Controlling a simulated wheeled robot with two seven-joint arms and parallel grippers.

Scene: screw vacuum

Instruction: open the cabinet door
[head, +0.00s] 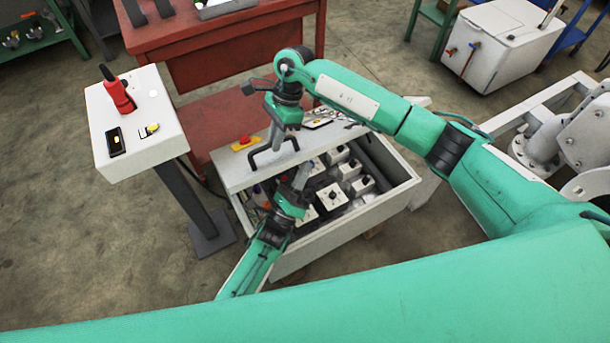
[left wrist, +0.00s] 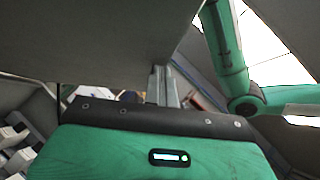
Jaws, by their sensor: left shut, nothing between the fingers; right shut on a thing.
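The cabinet (head: 340,232) is a pale box below me, and its interior is partly exposed. Its white door (head: 232,172) is lifted at the near side and covers the far part of the opening. A black handle (head: 262,160) stands on the door. My right gripper (head: 285,148) is shut on the handle from above. My left gripper (head: 301,178) is shut and empty, at the opening beside the door's near edge. In the left wrist view its fingers (left wrist: 164,86) lie under a large grey panel (left wrist: 100,40), which looks like the door's underside.
Several white boxes (head: 331,198) with dark knobs sit inside the cabinet. A white pedestal (head: 135,150) with a red device (head: 118,95) stands at left. A red workbench (head: 220,32) is behind the cabinet. A white cooler (head: 500,45) stands at back right.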

